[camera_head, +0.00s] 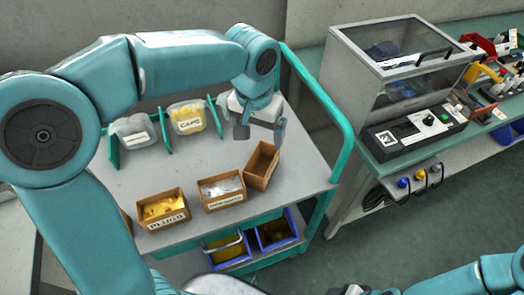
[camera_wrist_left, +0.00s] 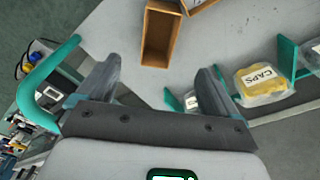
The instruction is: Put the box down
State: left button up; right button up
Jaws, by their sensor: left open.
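An open, empty brown box (camera_head: 262,165) stands on the grey top of the teal cart (camera_head: 225,150), near its right side and turned at an angle to the other boxes. The wrist view shows the same box (camera_wrist_left: 160,35) beyond the fingertips, with its walls and bare floor visible. My left gripper (camera_head: 260,128) is open and empty, just behind and above the box. In the wrist view its spread fingers (camera_wrist_left: 157,78) have nothing between them and appear apart from the box. My right gripper's fingers are out of sight; only part of that arm shows at the lower right.
A box labelled PLUGS (camera_head: 163,208) and a box of small pale parts (camera_head: 222,191) stand left of the empty box. A bench machine (camera_head: 400,70) stands right.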

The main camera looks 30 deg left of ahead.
aim_at(261, 159)
pick_arm(q)
jog(key=f, duration=0.9)
jog(key=shift+w+f+b, duration=0.2)
jog(key=shift+f+b, duration=0.1)
jog(key=shift+b, duration=0.1)
jog(key=f, duration=0.2)
jog(key=w+f, duration=0.1)
jog(key=f, duration=0.3)
jog(key=shift+w, duration=0.25)
jog(key=c, duration=1.1)
jog(key=shift+r, duration=0.1)
